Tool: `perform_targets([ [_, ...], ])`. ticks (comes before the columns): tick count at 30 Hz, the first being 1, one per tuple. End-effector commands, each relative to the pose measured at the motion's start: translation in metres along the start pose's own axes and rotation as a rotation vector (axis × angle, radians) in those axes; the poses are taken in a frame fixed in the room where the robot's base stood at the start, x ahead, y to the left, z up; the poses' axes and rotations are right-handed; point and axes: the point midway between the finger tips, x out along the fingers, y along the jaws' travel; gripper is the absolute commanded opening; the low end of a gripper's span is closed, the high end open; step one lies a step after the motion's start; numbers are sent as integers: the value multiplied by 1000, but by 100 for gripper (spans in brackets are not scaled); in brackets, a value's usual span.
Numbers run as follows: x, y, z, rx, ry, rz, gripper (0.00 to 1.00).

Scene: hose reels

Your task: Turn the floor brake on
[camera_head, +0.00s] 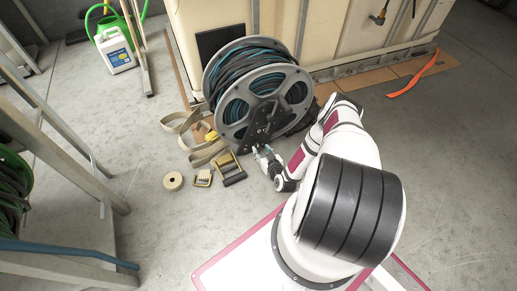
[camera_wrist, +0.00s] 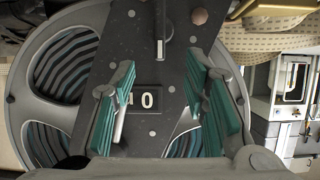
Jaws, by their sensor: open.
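The floor hose reel (camera_head: 228,105) has a grey rim, dark hose with teal stripes, and a dark plate across its near side. In the wrist view the dark plate (camera_wrist: 142,62) fills the middle. I cannot tell which part is the brake. My gripper (camera_head: 264,157) is close in front of the plate, low on the reel. In the wrist view my gripper (camera_wrist: 163,95) is open and empty, its teal-padded fingers either side of the label.
Webbing straps (camera_head: 196,140), metal buckles (camera_head: 230,168) and a tape roll (camera_head: 173,181) lie left of the reel. A metal frame (camera_head: 55,125) stands at far left. A large pale tank (camera_head: 345,35) is behind. An orange strip (camera_head: 415,75) lies right; the right floor is otherwise clear.

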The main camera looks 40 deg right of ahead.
Motion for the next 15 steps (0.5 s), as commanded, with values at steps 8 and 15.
perform_targets([
  [8,41,0,1,-1,1,0,41],
  [15,50,0,0,-1,0,0,41],
])
